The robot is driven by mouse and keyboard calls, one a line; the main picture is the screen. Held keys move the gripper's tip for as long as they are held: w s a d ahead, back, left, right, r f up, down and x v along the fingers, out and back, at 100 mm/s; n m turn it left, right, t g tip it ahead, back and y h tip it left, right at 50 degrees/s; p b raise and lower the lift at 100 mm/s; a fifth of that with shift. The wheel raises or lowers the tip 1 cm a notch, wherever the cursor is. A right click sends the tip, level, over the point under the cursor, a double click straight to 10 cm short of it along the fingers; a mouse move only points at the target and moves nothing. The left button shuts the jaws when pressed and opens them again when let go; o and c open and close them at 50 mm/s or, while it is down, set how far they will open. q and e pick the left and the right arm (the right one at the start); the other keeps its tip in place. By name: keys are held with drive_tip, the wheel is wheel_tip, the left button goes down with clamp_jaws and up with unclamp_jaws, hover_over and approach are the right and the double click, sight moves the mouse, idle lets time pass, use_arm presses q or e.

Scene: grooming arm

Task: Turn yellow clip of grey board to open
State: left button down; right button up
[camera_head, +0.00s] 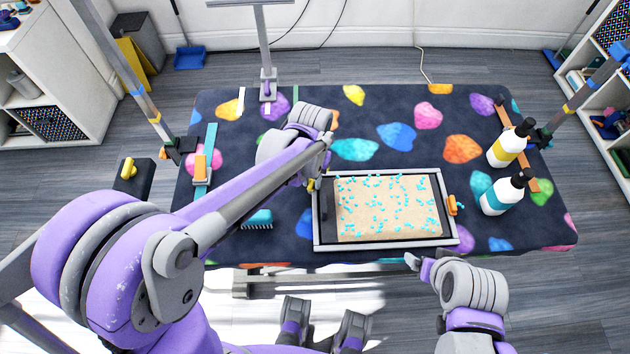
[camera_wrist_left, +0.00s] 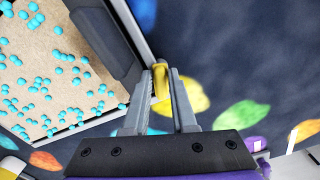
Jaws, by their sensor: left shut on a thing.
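The grey board (camera_head: 318,225) is a framed panel lying on the table, with a tan surface dotted with small turquoise balls. Its frame edge also shows in the left wrist view (camera_wrist_left: 130,22). The yellow clip (camera_wrist_left: 160,80) is at the board's left edge and sits between the fingers of my left gripper (camera_wrist_left: 162,85). My left gripper is shut on it; in the head view the arm and hand largely hide the clip (camera_head: 311,186). My right gripper (camera_head: 420,266) hangs in front of the table, away from the board; its finger gap is unclear.
An orange clip (camera_head: 452,205) is at the board's right edge. Two bottles, yellow (camera_head: 507,147) and turquoise (camera_head: 502,193), stand right of it. A turquoise brush (camera_head: 258,218) lies left of the board. A post (camera_head: 267,75) stands at the back. The table's back middle is clear.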

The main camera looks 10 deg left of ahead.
sight(312, 183)
use_arm(q)
drive_tip(key=shift+n, duration=1.4)
drive_tip(key=c, duration=0.8)
unclamp_jaws()
drive_tip(key=shift+n, duration=0.3)
drive_tip(key=shift+o, duration=0.2)
drive_tip(key=shift+r, duration=0.1)
drive_tip(key=shift+r+p, duration=2.7)
drive_tip(key=shift+r, duration=1.25)
